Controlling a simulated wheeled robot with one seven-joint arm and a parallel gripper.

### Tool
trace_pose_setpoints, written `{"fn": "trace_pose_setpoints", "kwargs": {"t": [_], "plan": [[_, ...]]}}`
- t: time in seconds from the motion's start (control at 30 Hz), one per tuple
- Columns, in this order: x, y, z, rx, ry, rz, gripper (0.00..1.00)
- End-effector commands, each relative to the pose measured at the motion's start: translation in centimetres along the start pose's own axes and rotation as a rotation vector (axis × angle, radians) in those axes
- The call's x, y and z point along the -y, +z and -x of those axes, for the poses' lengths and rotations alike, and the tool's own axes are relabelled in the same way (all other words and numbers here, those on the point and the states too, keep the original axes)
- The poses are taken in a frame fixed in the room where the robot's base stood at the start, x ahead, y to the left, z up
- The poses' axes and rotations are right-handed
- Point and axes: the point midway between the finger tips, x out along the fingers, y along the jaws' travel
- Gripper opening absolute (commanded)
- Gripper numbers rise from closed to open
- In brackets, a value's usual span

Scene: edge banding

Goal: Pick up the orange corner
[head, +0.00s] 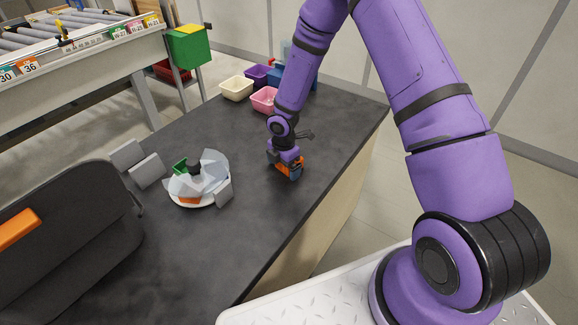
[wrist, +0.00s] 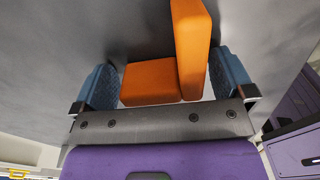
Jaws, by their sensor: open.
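The orange corner (wrist: 152,82) is an L-shaped orange block on the dark tabletop. In the wrist view it lies between the two blue finger pads of my gripper (wrist: 160,88), with a gap on the left side and a narrower one on the right. In the head view my gripper (head: 287,172) is down at the table, and the orange corner (head: 284,165) shows partly behind its fingers. The jaws are open around the corner. The corner's lower end is hidden by the gripper body in the wrist view.
A white round plate (head: 190,203) with grey and white pieces, a green piece (head: 180,166) and an orange piece stands left of my gripper. Grey blocks (head: 148,170) lie near it. Small bins, cream (head: 236,88) and pink (head: 264,100), stand at the back. A dark case (head: 70,240) is front left.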

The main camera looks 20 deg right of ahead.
Motion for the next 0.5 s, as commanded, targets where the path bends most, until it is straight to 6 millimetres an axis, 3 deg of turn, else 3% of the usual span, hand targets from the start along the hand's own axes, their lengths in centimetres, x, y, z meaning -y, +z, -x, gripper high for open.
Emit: {"fn": "trace_pose_setpoints", "kwargs": {"t": [0.13,0.33,0.5], "plan": [[-0.02,0.01,0.05,0.0,0.001,0.0,0.98],[-0.02,0.0,0.06,0.0,0.001,0.0,0.52],[-0.03,0.0,0.07,0.0,0.001,0.0,0.52]]}}
